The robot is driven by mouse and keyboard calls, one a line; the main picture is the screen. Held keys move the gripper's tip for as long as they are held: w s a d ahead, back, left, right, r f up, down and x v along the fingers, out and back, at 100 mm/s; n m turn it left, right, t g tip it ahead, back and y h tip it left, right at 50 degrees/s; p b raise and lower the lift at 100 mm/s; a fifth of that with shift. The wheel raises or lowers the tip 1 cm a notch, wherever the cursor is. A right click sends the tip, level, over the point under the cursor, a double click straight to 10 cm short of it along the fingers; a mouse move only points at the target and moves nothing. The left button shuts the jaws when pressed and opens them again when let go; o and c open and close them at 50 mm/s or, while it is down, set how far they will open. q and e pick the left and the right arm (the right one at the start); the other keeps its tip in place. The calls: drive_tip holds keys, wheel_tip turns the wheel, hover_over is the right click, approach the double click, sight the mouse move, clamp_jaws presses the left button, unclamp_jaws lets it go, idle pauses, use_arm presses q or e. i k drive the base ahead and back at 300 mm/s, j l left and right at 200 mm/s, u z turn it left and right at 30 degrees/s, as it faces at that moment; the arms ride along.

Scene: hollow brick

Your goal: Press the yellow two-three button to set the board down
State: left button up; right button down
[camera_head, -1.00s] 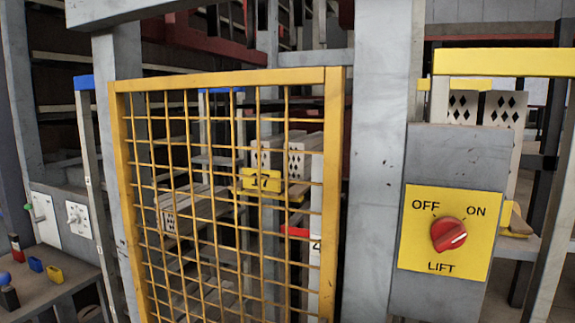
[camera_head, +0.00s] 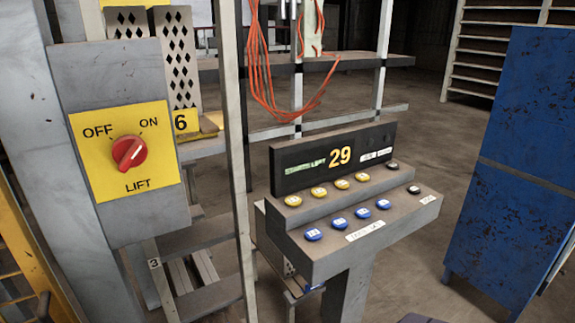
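A grey control console (camera_head: 330,262) stands on a post right of centre, with a dark display panel (camera_head: 333,157) showing a yellow 29 and a green label. Its upper step carries a row of yellow buttons (camera_head: 319,191) with small white labels, too small to read, so I cannot tell which is two-three. A dark button (camera_head: 392,164) ends that row. The lower step has a row of blue buttons (camera_head: 339,223) and another dark button (camera_head: 414,189). I cannot make out a board being carried. Neither of my grippers is recognisable in view.
Orange cables (camera_head: 262,75) hang behind the console. A blue cabinet (camera_head: 520,150) is at right.

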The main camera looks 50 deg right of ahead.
sight(317, 192)
drive_tip(key=z, duration=2.15)
